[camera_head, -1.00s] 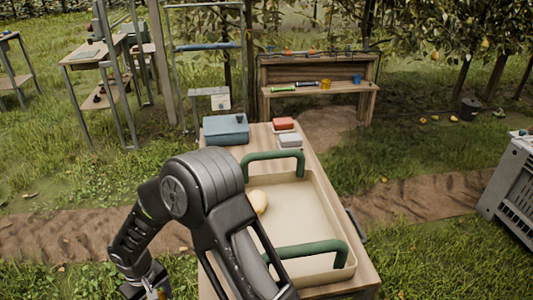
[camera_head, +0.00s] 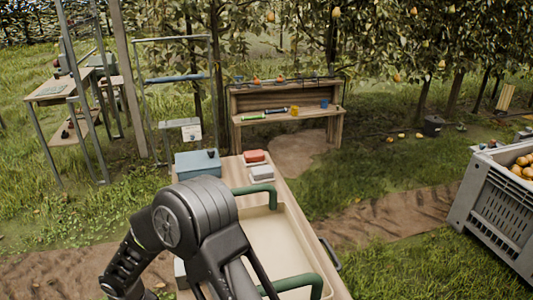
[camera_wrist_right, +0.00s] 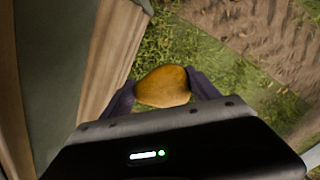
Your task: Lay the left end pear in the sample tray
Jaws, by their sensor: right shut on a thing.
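In the right wrist view my right gripper (camera_wrist_right: 162,90) is shut on a yellow-brown pear (camera_wrist_right: 163,84), held crosswise between the two dark fingers. Grass and bare soil show beneath it, and a wooden edge is to its left. The right gripper is outside the head view. The cream tray (camera_head: 275,240) with green handles lies on the wooden table in the head view. My left arm (camera_head: 195,225) covers the tray's left part, so I cannot see what lies there. The left gripper's fingers are not visible.
A grey crate (camera_head: 490,200) of pears stands at the right. A wooden bench (camera_head: 290,113) stands farther back. Grass lies between table and crate.

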